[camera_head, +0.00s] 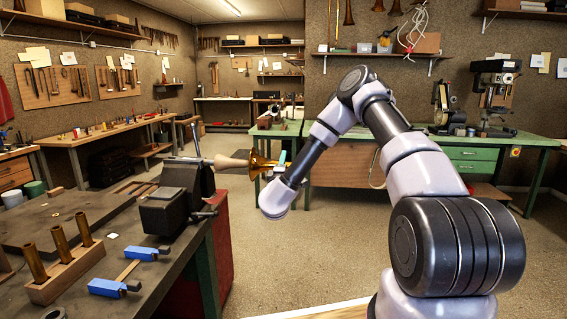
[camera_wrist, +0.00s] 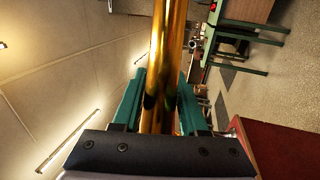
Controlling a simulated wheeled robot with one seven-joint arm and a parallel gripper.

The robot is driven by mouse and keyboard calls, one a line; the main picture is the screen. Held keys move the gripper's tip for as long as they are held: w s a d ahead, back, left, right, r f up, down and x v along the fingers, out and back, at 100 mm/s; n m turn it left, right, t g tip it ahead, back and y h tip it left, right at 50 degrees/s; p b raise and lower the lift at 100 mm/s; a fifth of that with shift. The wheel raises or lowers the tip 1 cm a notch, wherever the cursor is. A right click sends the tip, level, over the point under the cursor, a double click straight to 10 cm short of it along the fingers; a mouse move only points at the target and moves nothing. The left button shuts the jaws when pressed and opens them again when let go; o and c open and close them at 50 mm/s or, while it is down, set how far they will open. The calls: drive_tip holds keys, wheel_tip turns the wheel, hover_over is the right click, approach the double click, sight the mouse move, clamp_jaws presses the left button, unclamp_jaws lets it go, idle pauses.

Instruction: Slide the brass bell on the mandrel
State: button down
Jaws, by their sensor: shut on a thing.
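The brass bell (camera_head: 258,164) is a shiny gold flared tube, held level in the air at the middle of the head view. Its wide mouth faces left, towards the mandrel. The mandrel (camera_head: 231,162) is a pale wooden cone on a metal rod, held in the dark bench vise (camera_head: 177,193). Mouth and cone meet in the picture; I cannot tell whether the cone is inside. My gripper (camera_head: 281,161) is at the bell's right, narrow part. In the wrist view my green jaws (camera_wrist: 161,100) are shut around the gold tube (camera_wrist: 168,55).
The vise's workbench (camera_head: 135,220) fills the left front. On it are a wooden block with several brass tubes (camera_head: 68,270) and blue-handled clamps (camera_head: 115,287). Green benches (camera_head: 480,155) stand behind my arm. The floor (camera_head: 330,235) between is clear.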

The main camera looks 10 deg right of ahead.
sight(272, 161)
drive_tip(key=shift+a, duration=0.2)
drive_tip(key=shift+w+a, duration=0.3)
drive_tip(key=shift+a, duration=0.6)
drive_tip(key=shift+w+a, duration=0.3)
drive_tip(key=shift+a, duration=0.6)
idle(0.3)
drive_tip(key=w+a, duration=0.3)
drive_tip(key=a, duration=0.6)
drive_tip(key=shift+a, duration=0.3)
drive_tip(key=shift+c, duration=1.8)
unclamp_jaws()
drive_tip(key=v, duration=1)
drive_tip(key=shift+s, duration=0.35)
drive_tip(key=shift+f, duration=0.1)
